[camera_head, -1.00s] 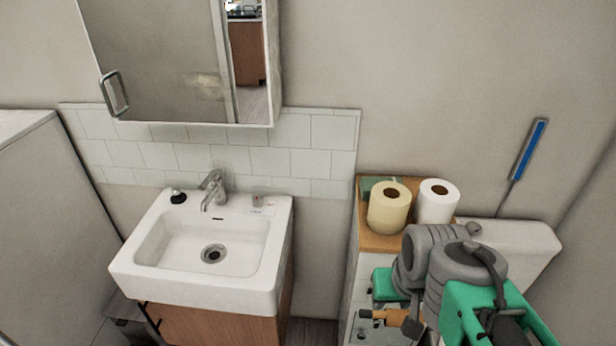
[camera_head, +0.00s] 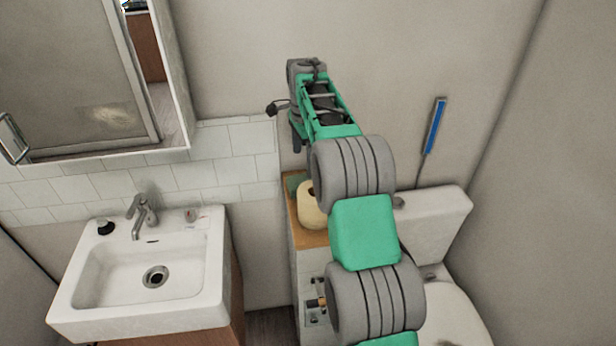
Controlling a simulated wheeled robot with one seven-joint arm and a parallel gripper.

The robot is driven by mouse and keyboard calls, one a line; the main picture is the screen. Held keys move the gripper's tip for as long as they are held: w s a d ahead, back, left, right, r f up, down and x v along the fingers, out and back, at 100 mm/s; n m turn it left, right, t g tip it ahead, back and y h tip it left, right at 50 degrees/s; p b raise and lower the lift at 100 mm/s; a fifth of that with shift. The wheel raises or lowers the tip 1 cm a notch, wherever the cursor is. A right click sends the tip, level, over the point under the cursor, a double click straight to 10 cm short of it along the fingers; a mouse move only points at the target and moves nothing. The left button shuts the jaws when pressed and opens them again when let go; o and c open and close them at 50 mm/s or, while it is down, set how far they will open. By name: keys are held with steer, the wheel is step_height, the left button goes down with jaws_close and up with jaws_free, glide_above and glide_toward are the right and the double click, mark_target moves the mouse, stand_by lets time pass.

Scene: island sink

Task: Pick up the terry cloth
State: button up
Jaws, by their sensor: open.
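A small green item (camera_head: 293,184), which may be the terry cloth, lies at the back left of the wooden shelf top (camera_head: 312,238). It is partly hidden behind a cream paper roll (camera_head: 311,210). My gripper (camera_head: 297,146) is open and points down above the back left of the shelf, near the green item. It seems empty. Its fingers are small and dark here, and I cannot tell the exact height gap.
A white sink (camera_head: 150,280) with a tap (camera_head: 142,214) stands left of the shelf. A mirror cabinet (camera_head: 100,75) hangs above it. My arm covers the shelf's right part.

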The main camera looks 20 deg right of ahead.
steer(key=shift+w+d+f+m, duration=0.1)
steer(key=shift+d+f+m, duration=0.4)
steer(key=shift+d, duration=0.1)
steer(key=shift+d+f, duration=0.1)
steer(key=shift+f, duration=0.15)
step_height(320, 180, down, 7)
steer(key=shift+w+f+p, duration=0.15)
steer(key=shift+f+p, duration=0.05)
steer(key=shift+p, duration=1.05)
steer(key=c, duration=1.4)
steer(key=shift+r, duration=0.1)
steer(key=shift+c, duration=0.2)
step_height(320, 180, up, 10)
steer(key=b, duration=0.2)
